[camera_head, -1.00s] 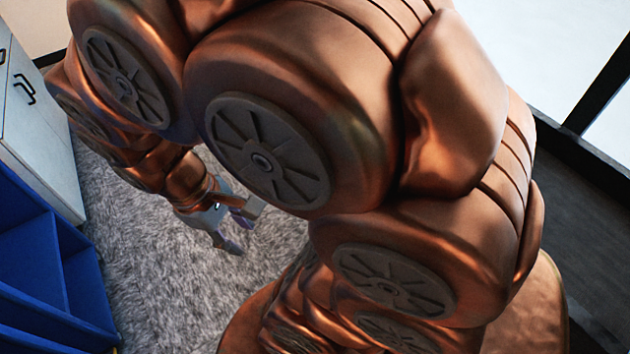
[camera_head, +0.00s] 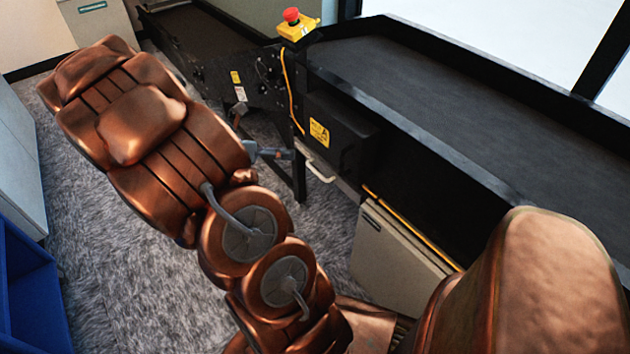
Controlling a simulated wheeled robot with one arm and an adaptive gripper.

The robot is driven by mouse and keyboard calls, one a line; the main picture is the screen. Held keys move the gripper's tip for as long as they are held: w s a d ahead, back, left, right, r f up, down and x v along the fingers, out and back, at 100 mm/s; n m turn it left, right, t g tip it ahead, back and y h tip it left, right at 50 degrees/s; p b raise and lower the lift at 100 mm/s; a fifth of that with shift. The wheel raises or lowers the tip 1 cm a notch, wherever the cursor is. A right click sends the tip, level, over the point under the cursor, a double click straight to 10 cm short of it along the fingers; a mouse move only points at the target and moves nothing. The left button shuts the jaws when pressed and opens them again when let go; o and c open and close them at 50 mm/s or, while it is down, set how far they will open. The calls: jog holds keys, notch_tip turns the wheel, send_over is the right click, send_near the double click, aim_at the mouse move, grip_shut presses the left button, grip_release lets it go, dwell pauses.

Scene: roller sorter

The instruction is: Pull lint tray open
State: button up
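The roller sorter (camera_head: 440,130) is a long black conveyor machine running from the upper left to the right. A black box with a yellow warning label (camera_head: 320,132) sits on its near side. A pale bar handle (camera_head: 320,173) shows low beneath this box; I take it for the lint tray's handle, but the tray itself is not clear. My gripper (camera_head: 290,154), small and grey at the end of my copper arm, is just left of and above the handle in the picture. I see no contact with it. The finger gap is not clear.
A red emergency button on a yellow box (camera_head: 292,22) tops the sorter. A beige cabinet (camera_head: 395,262) stands under its near side. A blue shelf (camera_head: 30,290) and a pale cabinet (camera_head: 20,160) are at the left. Grey carpet (camera_head: 130,255) lies open between.

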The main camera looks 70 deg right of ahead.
jog(key=w+d+f+n+h+b, duration=0.2)
jog(key=d+f+n+b, duration=0.6)
jog(key=f, duration=0.5)
jog(key=n+h+b, duration=0.2)
jog(key=n, duration=0.4)
send_near(313, 171)
jog(key=r+x, duration=0.1)
jog(key=x, duration=0.2)
jog(key=shift+t, duration=0.4)
jog(key=shift+f+b+x, duration=0.2)
jog(key=shift+b+x, duration=0.45)
jog(key=shift+x, duration=1.35)
jog(key=shift+f+b+x, duration=0.15)
jog(key=shift+b+x, duration=0.45)
jog(key=shift+x, duration=1.4)
jog(key=shift+s+a, duration=0.1)
jog(key=shift+a, duration=0.05)
jog(key=shift+c, duration=0.3)
grip_shut()
jog(key=shift+a, duration=0.1)
